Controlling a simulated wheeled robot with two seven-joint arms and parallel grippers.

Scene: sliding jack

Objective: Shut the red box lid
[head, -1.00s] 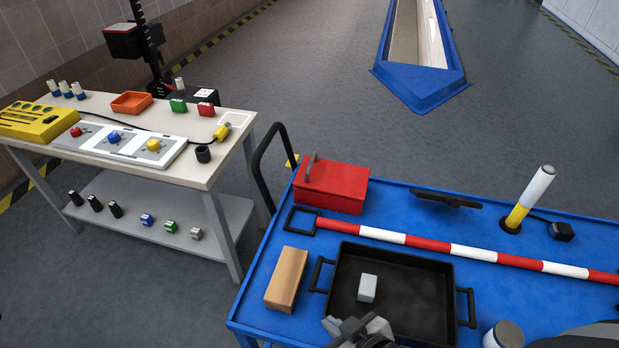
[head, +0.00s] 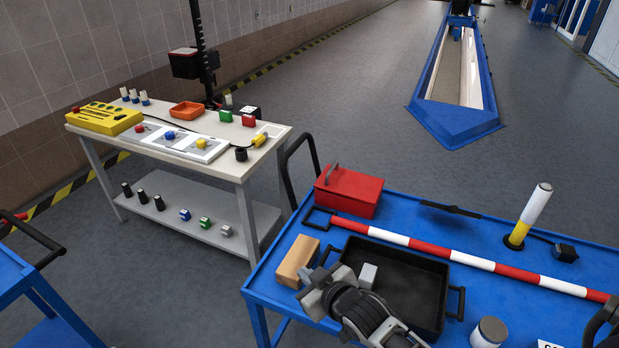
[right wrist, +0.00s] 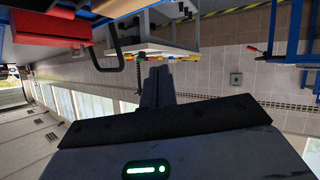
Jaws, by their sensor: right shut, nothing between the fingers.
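The red box (head: 348,192) stands at the far left corner of the blue trolley top, with a grey handle at its left end. Its top looks flat in the head view; I cannot tell whether the lid is fully down. A red box also shows upside down at the upper left of the right wrist view (right wrist: 48,27). My right gripper (head: 312,287) is over the near left part of the trolley, by the black tray and the wooden block, well apart from the red box. Its fingers (right wrist: 157,82) are together and empty. My left gripper is out of view.
The black tray (head: 430,311) holds a grey block (head: 368,275). A wooden block (head: 297,262) lies left of it. A red-white bar (head: 430,247) lies between the tray and red box. A yellow-white post (head: 530,215) stands right. A workbench (head: 262,152) stands left.

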